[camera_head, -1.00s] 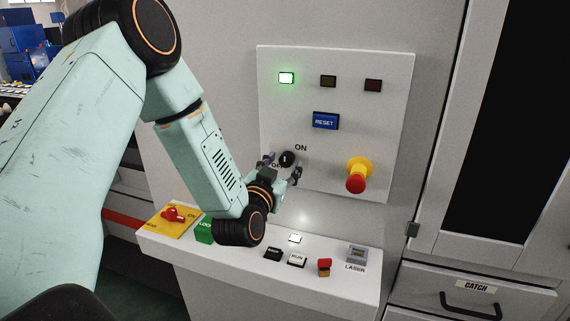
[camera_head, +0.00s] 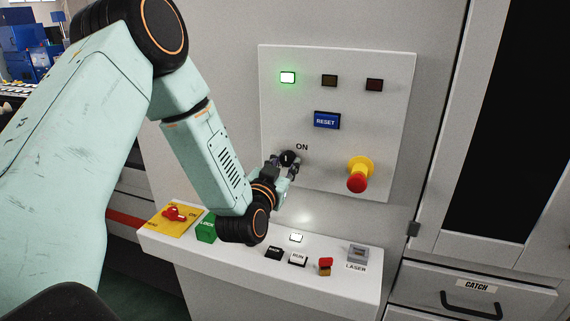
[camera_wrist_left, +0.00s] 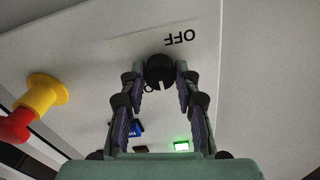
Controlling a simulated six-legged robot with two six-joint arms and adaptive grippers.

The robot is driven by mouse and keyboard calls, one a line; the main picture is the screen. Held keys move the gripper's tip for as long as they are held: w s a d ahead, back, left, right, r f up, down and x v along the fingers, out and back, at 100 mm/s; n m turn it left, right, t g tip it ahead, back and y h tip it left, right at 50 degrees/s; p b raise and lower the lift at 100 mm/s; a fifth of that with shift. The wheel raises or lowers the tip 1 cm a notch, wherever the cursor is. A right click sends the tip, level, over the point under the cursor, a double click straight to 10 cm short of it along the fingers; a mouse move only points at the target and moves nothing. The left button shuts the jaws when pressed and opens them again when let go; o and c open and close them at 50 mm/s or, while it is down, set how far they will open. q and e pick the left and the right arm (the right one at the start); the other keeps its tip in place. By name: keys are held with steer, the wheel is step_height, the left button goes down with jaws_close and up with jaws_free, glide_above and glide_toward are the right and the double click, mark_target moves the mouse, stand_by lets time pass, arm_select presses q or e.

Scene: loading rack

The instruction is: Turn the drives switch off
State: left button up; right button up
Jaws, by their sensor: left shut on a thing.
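The black rotary knob (camera_head: 289,157) sits low on the upright white panel, with ON printed above and right of it. I take it as the drives switch, though no drives label is readable. In the left wrist view the knob (camera_wrist_left: 160,71) is between my fingertips, with the OFF label (camera_wrist_left: 180,38) beside it, upside down. A pale slot mark shows on its face. My left gripper (camera_head: 284,164) is shut on the knob, one finger on each side. In the head view the gripper hides the OFF label. My right gripper is not in view.
The panel also carries a lit green lamp (camera_head: 288,77), two dark lamps, a blue RESET button (camera_head: 326,120) and a red emergency stop (camera_head: 358,180) on a yellow collar. Below, a ledge (camera_head: 340,285) holds a red switch on yellow (camera_head: 174,213), a green block and several small controls.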

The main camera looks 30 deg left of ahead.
arm_select(q)
jaws_close()
steer(key=n+b, duration=0.2)
steer(key=n, duration=0.2)
steer(key=shift+n, duration=0.4)
steer(key=n+b, duration=0.3)
steer(key=n, duration=0.1)
steer(key=shift+n, duration=0.3)
steer(key=n+b, duration=0.3)
steer(key=n, duration=0.1)
steer(key=shift+r+n+b, duration=0.1)
steer(key=shift+n+b, duration=1.05)
steer(key=shift+n, duration=1.05)
